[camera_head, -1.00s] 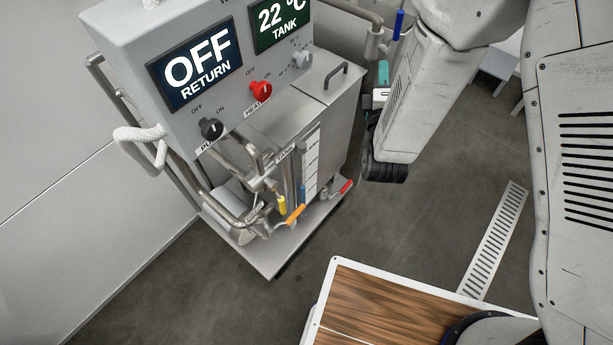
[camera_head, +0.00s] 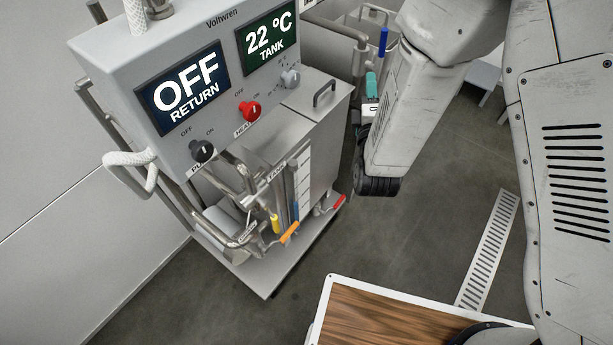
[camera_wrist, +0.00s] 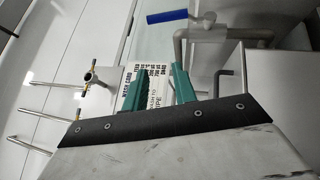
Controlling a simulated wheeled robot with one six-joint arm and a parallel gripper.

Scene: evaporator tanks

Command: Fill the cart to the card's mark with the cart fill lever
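The grey cart (camera_head: 318,135) stands left of centre in the head view, with displays reading OFF RETURN and 22 °C TANK. A white marked scale (camera_head: 304,178) runs up its tank. Low on it are yellow (camera_head: 275,224), orange (camera_head: 289,233) and red (camera_head: 338,203) levers. A blue lever (camera_head: 384,42) is on piping behind; a blue handle also shows in the wrist view (camera_wrist: 167,17). No label tells me which is the cart fill lever. A wash card (camera_wrist: 155,76) shows beyond my gripper (camera_wrist: 158,80), its text partly hidden. The teal fingers are parted, with nothing visibly held.
The cart's panel has a black pump knob (camera_head: 202,151) and a red heat knob (camera_head: 250,111). A white hose loop (camera_head: 133,172) sticks out at its left. A floor drain (camera_head: 489,250) lies at right. The floor between cart and drain is clear.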

